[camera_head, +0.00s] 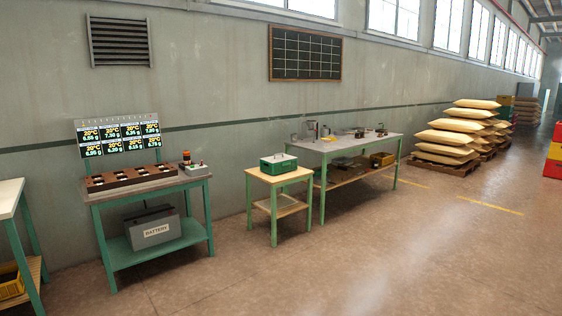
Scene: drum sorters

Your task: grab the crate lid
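A small green crate (279,166) stands on a low wooden-topped table with green legs, near the middle of the head view. A pale lid (279,159) appears to lie on top of it, with a small dark handle or knob in the middle. The crate is far off and small, so I cannot tell how the lid is seated. Neither of my grippers shows in this view.
The low table (300,174) stands between a bench (187,180) with displays and a battery box (153,229), and a long grey table (375,145) with glassware. Stacked sacks (446,138) stand at the back right. The floor (350,255) in front is clear.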

